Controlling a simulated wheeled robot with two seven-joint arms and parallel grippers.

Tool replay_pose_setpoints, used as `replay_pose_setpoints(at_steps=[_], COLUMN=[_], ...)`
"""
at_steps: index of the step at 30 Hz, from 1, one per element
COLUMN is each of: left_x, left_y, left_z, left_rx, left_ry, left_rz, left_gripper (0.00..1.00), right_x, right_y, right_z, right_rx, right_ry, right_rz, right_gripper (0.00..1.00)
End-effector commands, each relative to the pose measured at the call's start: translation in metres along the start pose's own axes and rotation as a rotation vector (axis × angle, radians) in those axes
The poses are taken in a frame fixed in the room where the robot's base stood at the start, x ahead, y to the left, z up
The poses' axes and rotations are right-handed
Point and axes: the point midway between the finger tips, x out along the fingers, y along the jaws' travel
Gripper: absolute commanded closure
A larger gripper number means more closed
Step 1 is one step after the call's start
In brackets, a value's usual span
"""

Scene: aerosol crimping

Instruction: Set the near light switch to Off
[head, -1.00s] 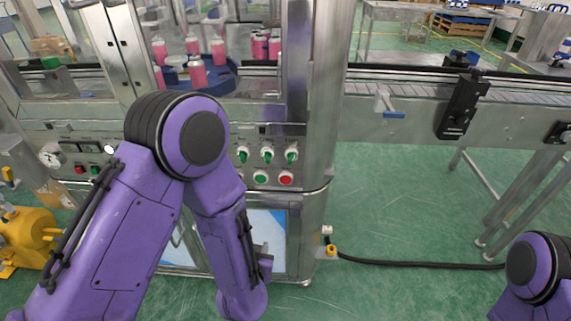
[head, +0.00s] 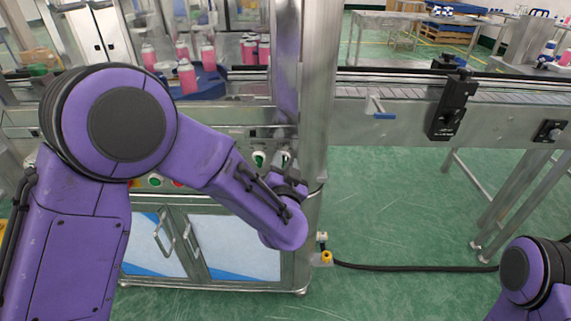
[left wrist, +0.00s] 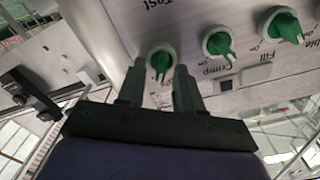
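A row of green rotary switches sits on the machine's steel control panel. In the left wrist view one switch (left wrist: 160,62) lies between the two fingers of my left gripper (left wrist: 159,70). The fingers are open, one on each side; I cannot tell whether they touch it. A middle switch (left wrist: 218,46) and a right switch (left wrist: 282,26) show beside it, with partly readable labels. No readable label says light. My right gripper is not in view.
Pink cans (head: 187,77) stand inside the machine. A conveyor (head: 400,120) runs right, with a black bracket (head: 450,108). A black cable (head: 410,266) crosses the open green floor.

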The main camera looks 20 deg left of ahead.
Motion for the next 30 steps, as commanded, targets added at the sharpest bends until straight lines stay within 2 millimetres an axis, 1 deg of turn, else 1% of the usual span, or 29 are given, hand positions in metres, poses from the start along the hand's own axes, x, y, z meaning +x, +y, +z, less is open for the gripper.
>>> replay_pose_setpoints(at_steps=[6,8,9,10,20,26,30], left_x=[0.0005,0.0005,0.0004,0.0004,0.0002,0.0001,0.0001], left_y=[0.0,0.0,0.0,0.0,-0.0002,-0.0011,-0.0021], left_z=[0.0002,0.0002,0.0002,0.0002,0.0001,-0.0002,-0.0001], left_rx=[0.0,0.0,0.0,0.0,-0.018,-0.103,-0.206], left_ry=[0.0,0.0,0.0,0.0,0.0,0.0,-0.001], left_rz=[0.0,0.0,0.0,0.0,0.0,0.0,0.0], left_gripper=[0.65,0.84,0.97,1.0,1.0,1.0,1.0], right_x=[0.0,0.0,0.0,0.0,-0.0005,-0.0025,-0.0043], right_y=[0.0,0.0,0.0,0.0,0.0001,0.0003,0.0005], right_z=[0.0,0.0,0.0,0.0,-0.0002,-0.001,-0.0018], right_rx=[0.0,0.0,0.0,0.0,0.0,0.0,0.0], right_ry=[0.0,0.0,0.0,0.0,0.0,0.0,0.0], right_rz=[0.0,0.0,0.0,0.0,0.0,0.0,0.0], right_gripper=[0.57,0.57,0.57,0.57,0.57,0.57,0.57])
